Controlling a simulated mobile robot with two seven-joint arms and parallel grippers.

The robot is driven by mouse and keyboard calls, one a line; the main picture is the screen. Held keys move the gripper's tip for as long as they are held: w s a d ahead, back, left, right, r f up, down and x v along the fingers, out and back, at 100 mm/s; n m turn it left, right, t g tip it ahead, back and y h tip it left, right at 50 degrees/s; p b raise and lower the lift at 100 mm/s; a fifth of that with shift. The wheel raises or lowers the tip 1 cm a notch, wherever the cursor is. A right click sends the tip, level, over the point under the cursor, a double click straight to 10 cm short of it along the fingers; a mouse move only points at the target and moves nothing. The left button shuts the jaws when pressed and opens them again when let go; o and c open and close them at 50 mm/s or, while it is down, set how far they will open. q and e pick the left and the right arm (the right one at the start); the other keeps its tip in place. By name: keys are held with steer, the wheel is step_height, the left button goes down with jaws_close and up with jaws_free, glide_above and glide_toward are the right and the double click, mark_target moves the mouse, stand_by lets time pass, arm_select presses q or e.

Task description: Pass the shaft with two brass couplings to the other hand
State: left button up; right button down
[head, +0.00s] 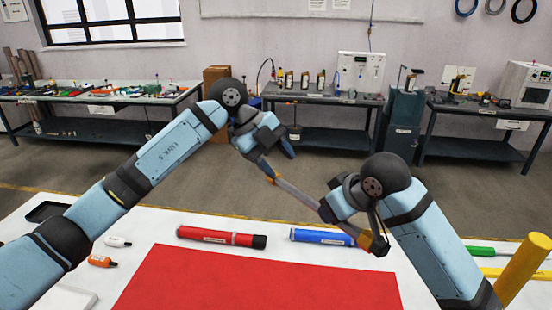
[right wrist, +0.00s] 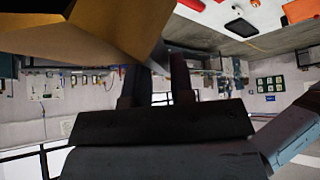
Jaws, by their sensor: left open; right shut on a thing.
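The shaft (head: 297,194) is grey and slants in the air above the work table, from upper left to lower right in the head view. One brass coupling (head: 273,179) shows near its upper end and another (head: 366,240) at its lower end. A large brass surface (right wrist: 105,28) fills the top left of the right wrist view. My right gripper (head: 328,210) is shut on the shaft, nearer its lower end; its fingers also show in the right wrist view (right wrist: 157,85). My left gripper (head: 268,152) is open at the shaft's upper end; whether it touches cannot be told.
Below is a white table (head: 140,262) with a red mat (head: 255,280). A red tube (head: 220,237), a blue tube (head: 320,237) and small bottles (head: 102,261) lie on it. A yellow post (head: 525,270) stands at the right. Equipment benches (head: 320,96) line the back wall.

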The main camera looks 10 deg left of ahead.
mark_target(305, 196)
arm_select(q)
steer(key=x, duration=1.1)
steer(key=shift+w+d+f, duration=0.15)
steer(key=shift+d+f, duration=0.05)
steer(key=shift+f, duration=0.15)
jaws_close()
steer(key=shift+r, duration=0.1)
arm_select(e)
steer(key=c, duration=0.9)
jaws_free()
steer(key=shift+r, duration=0.1)
